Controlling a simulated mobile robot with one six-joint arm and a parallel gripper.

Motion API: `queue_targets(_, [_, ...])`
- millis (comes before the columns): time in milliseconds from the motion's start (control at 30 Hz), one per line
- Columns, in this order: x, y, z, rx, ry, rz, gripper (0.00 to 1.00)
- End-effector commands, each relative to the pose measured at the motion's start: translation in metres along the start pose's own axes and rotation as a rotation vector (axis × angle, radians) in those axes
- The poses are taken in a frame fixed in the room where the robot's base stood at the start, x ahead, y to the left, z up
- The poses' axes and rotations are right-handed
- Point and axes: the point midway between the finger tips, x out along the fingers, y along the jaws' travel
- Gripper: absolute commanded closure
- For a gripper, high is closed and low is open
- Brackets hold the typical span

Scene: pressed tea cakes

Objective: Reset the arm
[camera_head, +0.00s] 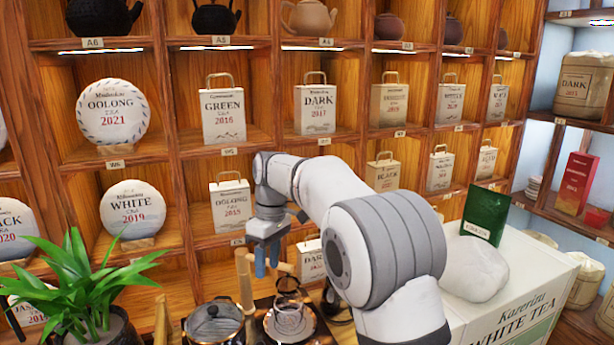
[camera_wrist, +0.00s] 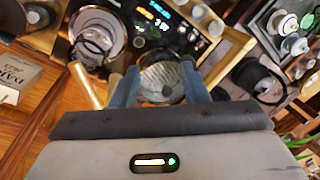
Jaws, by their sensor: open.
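My gripper (camera_head: 267,262) hangs from my bent arm near the middle of the head view, fingers pointing down. It is above the counter with the tea ware and in front of the shelves. In the wrist view my gripper (camera_wrist: 160,88) shows two blue-grey fingers spread apart. A clear glass vessel (camera_wrist: 162,80) shows between and beyond the fingers; nothing is visibly held. The glass vessel (camera_head: 289,318) also stands on the counter below my gripper in the head view.
A lidded pot (camera_head: 213,325) stands left of the glass vessel, near a wooden utensil holder (camera_head: 245,282). A potted plant (camera_head: 85,280) is at lower left. Shelves hold tea bags and round cakes. A white box (camera_head: 530,290) at right bears a green pouch (camera_head: 486,213) and a wrapped lump (camera_head: 474,268).

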Motion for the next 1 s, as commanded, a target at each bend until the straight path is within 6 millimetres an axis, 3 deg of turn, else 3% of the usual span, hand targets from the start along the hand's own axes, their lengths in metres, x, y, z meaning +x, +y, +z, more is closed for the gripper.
queue_targets(267, [-0.015,-0.004,0.045,0.136,0.034,0.044,0.59])
queue_targets(467, [-0.024,-0.014,0.096,0.286,0.072,0.09,0.59])
queue_targets(767, [-0.016,-0.055,0.212,0.645,0.179,0.197,0.59])
queue_targets(1000, [0.022,-0.099,0.291,0.917,0.275,0.271,0.59])
